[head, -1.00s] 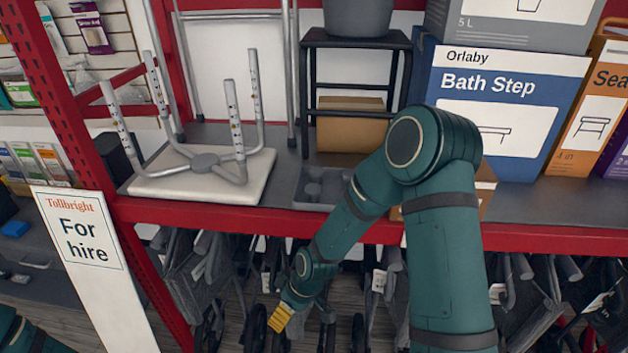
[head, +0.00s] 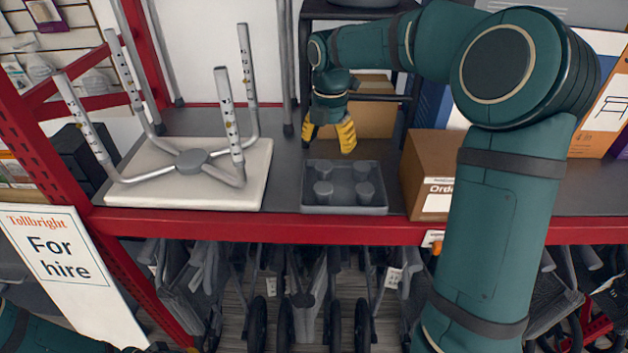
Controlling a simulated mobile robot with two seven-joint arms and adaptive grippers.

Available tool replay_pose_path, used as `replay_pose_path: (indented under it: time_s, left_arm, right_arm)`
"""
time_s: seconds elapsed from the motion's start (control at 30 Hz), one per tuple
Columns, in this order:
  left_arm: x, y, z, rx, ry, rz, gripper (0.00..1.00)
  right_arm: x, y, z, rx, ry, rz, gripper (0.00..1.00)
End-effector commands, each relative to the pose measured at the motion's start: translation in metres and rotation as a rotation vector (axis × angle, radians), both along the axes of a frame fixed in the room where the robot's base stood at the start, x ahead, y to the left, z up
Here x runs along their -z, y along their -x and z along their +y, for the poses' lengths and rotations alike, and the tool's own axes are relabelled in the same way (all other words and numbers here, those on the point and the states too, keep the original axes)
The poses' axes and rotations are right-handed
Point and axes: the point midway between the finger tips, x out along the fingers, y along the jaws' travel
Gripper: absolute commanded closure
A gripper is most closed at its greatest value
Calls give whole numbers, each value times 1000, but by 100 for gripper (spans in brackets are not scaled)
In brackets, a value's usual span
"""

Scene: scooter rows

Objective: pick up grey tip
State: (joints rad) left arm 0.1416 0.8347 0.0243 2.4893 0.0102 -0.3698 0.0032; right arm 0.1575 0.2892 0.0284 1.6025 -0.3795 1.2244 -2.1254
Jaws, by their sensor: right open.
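Several grey tips stand upright in a shallow grey tray (head: 343,209) on the shelf, right of the upturned stool.
An upturned stool (head: 250,190) with upright metal legs lies left of the tray. A cardboard box (head: 426,175) stands close on the right. A black step stand and another box (head: 374,108) are behind. The red shelf edge (head: 270,228) runs in front.

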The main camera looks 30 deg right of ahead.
Motion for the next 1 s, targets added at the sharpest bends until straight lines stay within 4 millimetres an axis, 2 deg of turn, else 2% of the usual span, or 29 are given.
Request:
replay_pose_path:
  time_s: [0.4,0.67,1.0]
  left_arm:
    - [10,0,0,-1,-2,1,100]
    - [11,0,0,0,-2,0,100]
    - [16,0,-1,0,-3,1,100]
  right_arm:
    - [71,0,2,-1,-1,6,33]
    - [89,1,3,0,-1,3,33]
    - [132,3,11,0,-1,6,33]
